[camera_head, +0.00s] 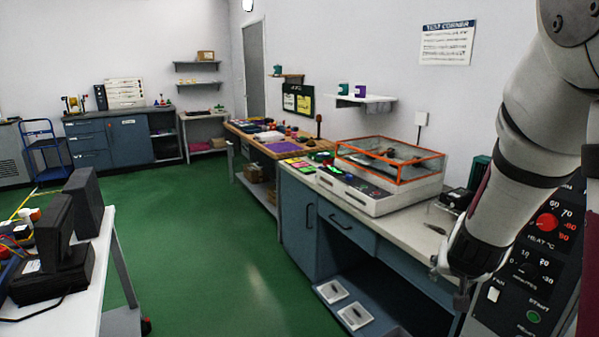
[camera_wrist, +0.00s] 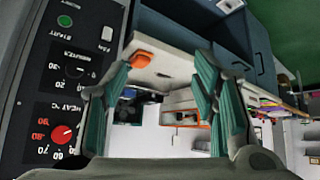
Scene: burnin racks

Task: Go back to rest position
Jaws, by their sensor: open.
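My gripper (camera_head: 449,283) hangs at the end of my arm on the right of the head view, pointing down near the front edge of the bench (camera_head: 405,230). It is beside a dark control panel (camera_head: 545,265) with dials. In the wrist view my gripper (camera_wrist: 163,64) shows two teal-padded fingers spread apart with nothing held between them. The panel (camera_wrist: 68,100) fills the left of that view, with a red knob, a black knob and a green button. The gripper appears apart from the panel.
A glass-lidded tester with an orange frame (camera_head: 392,157) stands on the bench. A small dark device (camera_head: 457,198) lies near my arm. A white table (camera_head: 88,270) with black units is at left. Green floor (camera_head: 205,235) is clear between. An orange item (camera_wrist: 150,60) shows in the wrist view.

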